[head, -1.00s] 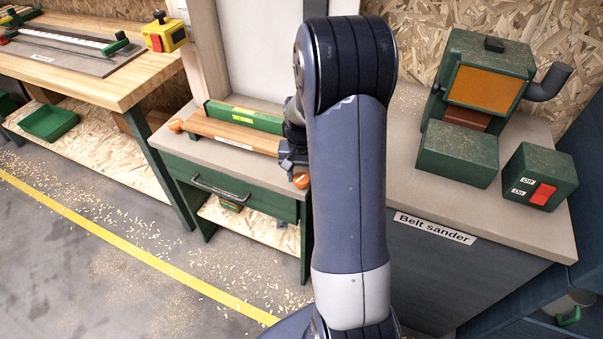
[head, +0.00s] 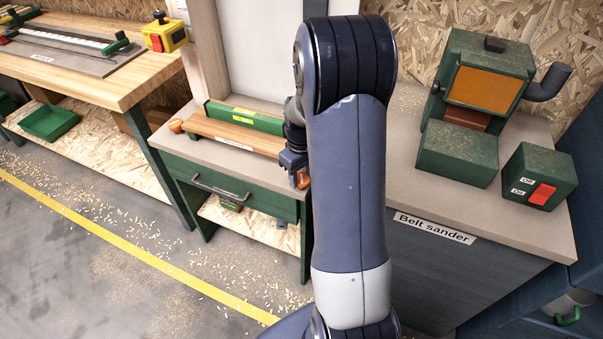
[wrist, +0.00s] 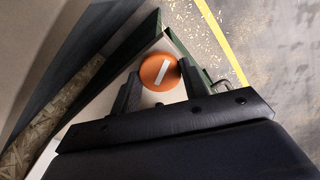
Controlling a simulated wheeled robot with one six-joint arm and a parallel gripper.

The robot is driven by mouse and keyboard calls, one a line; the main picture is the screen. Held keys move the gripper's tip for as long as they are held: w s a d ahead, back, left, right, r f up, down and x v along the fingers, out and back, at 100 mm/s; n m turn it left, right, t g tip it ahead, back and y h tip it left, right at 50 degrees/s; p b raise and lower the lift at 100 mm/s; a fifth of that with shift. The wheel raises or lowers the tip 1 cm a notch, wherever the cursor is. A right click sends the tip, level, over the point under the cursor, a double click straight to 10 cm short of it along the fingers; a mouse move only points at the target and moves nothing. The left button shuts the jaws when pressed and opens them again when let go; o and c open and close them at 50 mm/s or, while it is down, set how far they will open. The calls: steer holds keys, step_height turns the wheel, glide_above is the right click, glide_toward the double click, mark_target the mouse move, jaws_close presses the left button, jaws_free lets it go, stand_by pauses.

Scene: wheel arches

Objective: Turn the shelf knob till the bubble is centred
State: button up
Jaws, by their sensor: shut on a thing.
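A green spirit level (head: 245,117) with a yellow vial area lies along the wooden shelf (head: 225,137) on the small bench. The bubble is too small to make out. An orange knob (head: 303,179) is at the shelf's right end, partly hidden by my arm. My gripper (wrist: 158,82) is shut on this knob, one finger on each side. In the head view my gripper (head: 294,167) is partly hidden behind my arm.
Another orange knob (head: 175,125) is at the shelf's left end. A drawer handle (head: 220,188) sticks out below the benchtop. The belt sander (head: 480,95) and its switch box (head: 541,178) stand on the right bench. A workbench (head: 100,85) stands at left.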

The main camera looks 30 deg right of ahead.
mark_target(301, 177)
steer(key=shift+n, duration=0.5)
steer(key=o, duration=1)
steer(key=shift+c, duration=0.2)
steer(key=shift+r, duration=0.1)
step_height(301, 177, up, 11)
steer(key=shift+p, duration=0.35)
steer(key=shift+f, duration=0.2)
step_height(301, 177, down, 11)
steer(key=shift+b, duration=0.4)
steer(key=shift+r, duration=0.1)
